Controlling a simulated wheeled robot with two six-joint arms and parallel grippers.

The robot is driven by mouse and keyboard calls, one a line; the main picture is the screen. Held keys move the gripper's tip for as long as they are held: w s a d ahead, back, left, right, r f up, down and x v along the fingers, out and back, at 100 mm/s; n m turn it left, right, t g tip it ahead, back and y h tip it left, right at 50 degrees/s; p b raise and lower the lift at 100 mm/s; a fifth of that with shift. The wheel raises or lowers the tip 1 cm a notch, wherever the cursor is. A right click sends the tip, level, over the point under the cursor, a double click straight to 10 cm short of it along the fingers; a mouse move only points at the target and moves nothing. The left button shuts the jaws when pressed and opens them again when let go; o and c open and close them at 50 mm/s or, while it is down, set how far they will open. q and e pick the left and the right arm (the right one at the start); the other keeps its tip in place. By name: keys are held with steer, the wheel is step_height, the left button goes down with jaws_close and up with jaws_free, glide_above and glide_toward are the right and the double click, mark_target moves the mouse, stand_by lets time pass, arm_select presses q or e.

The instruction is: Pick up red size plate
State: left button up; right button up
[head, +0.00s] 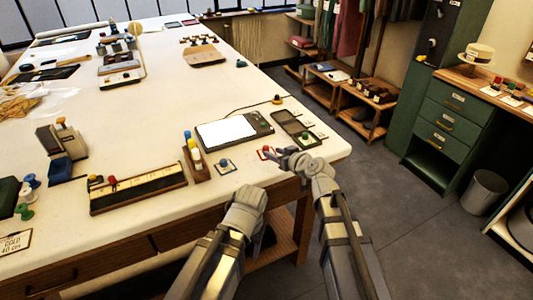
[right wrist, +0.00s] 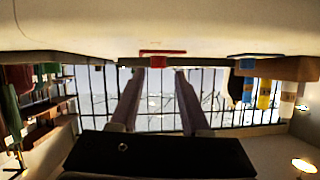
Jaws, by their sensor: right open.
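The red size plate (head: 265,153) is a small plate with a red knob, near the front edge of the white table. In the right wrist view, which is upside down, a red piece of it (right wrist: 163,52) shows just beyond and between my fingertips. My right gripper (head: 284,154) is just right of the plate in the head view. Its two fingers (right wrist: 160,72) are apart with nothing between them.
A blue-knobbed plate (head: 225,166) lies left of the red one. A wooden holder with bottles (head: 196,160) and a long box (head: 138,188) stand further left. Behind are a scale-like device (head: 235,130) and a dark tray with a green knob (head: 297,128).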

mark_target(267, 148)
steer(key=b+x, duration=0.1)
steer(key=x, duration=0.4)
steer(key=shift+w+r, duration=0.15)
steer(key=shift+w, duration=0.05)
steer(key=shift+s+d, duration=0.1)
jaws_close()
